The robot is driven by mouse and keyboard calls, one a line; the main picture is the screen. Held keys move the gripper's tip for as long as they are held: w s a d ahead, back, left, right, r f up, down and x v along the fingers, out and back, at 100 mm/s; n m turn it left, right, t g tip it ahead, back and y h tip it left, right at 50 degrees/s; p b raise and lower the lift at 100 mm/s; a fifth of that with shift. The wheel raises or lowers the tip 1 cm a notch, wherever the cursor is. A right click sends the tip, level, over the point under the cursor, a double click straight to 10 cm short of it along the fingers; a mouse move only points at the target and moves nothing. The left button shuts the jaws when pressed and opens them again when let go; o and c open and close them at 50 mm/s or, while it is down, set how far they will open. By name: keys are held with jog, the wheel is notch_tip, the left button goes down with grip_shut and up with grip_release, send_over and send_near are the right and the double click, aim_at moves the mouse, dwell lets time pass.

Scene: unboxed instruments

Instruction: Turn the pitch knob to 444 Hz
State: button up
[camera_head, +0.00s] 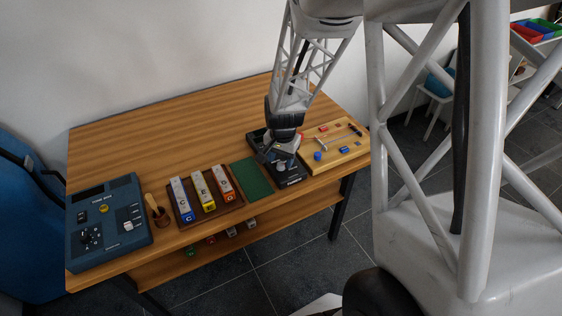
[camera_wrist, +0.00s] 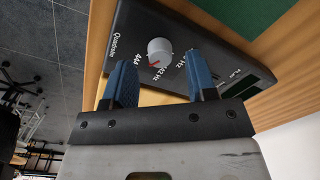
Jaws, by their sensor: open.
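The pitch knob (camera_wrist: 160,46) is a light grey round knob with a red mark on a black box (camera_wrist: 125,15) lettered "Quadrate". The red mark points to the lower left in the wrist view, near the 442 Hz label; a partly hidden 444 label is to its left. My gripper (camera_wrist: 159,70) is open, its blue fingers appearing on either side of the knob with gaps. Whether the tips are level with the knob cannot be told. In the head view my gripper (camera_head: 274,154) is over the black box (camera_head: 291,182).
A green mat (camera_head: 251,178) and a tray (camera_head: 183,221) with colored blocks are left of the box. A wooden board (camera_head: 345,157) with small parts is close on its right. A blue console (camera_head: 107,250) stands far left. The table's back (camera_head: 170,130) is clear.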

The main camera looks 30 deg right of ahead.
aim_at(282, 165)
jog(key=shift+s+r, duration=0.1)
jog(key=shift+r, duration=2.75)
jog(key=shift+s+a+r, duration=0.1)
jog(key=shift+r, duration=0.2)
jog(key=s+a+r+n+t, duration=0.1)
jog(key=s+a+r+n, duration=0.4)
jog(key=s+r, duration=0.4)
jog(key=s+a+r+n+t, duration=0.1)
jog(key=s+a+r+n, duration=0.4)
jog(key=s+a+r, duration=0.3)
jog(key=s+r, duration=0.2)
jog(key=s, duration=0.2)
jog(key=shift+s+a, duration=0.15)
jog(key=shift+s, duration=0.1)
